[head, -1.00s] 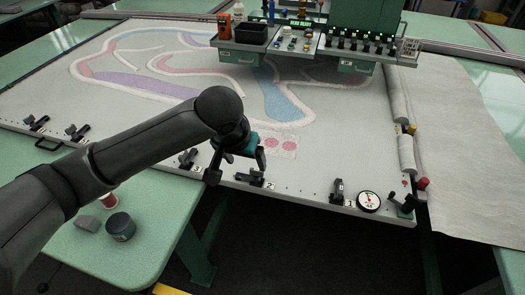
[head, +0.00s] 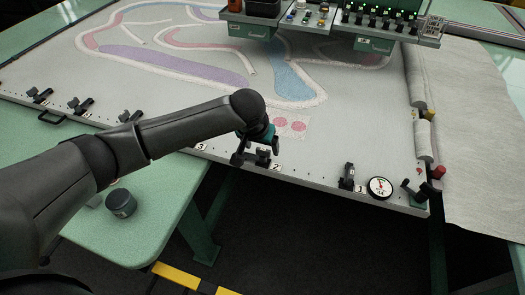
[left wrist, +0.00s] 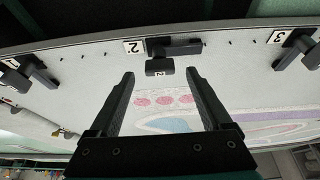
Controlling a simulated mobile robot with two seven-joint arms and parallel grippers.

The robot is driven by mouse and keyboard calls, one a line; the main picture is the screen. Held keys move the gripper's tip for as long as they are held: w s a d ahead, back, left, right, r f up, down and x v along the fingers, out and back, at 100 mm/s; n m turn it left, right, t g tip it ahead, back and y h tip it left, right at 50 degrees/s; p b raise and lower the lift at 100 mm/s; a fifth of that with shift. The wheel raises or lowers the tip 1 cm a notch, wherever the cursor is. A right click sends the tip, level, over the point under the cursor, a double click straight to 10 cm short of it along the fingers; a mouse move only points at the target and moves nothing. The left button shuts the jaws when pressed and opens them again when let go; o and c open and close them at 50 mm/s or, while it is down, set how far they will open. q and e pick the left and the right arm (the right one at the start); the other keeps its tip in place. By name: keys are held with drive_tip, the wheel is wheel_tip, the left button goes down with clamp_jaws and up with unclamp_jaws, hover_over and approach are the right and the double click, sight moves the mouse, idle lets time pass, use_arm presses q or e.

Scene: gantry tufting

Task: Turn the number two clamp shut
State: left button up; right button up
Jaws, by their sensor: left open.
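The number two clamp (head: 249,159) is a small black clamp on the front edge of the white frame, beside a "2" label (head: 277,168). It also shows in the left wrist view (left wrist: 175,48), with its black bar lying along the frame edge and a block marked 2 below it. My left gripper (head: 262,148) is just above and behind this clamp and partly hides it in the head view. In the left wrist view its two fingers (left wrist: 163,88) are spread with nothing between them, apart from the clamp. My right gripper is not in view.
The number one clamp (head: 347,177) and a round dial (head: 380,187) are to the right on the frame edge. The number three clamp (left wrist: 298,48) shows in the wrist view. A dark round tin (head: 121,203) stands on the green table. The tufting head (head: 345,25) is at the back.

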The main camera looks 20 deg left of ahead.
use_arm(q)
drive_tip(key=shift+x, duration=1.3)
clamp_jaws()
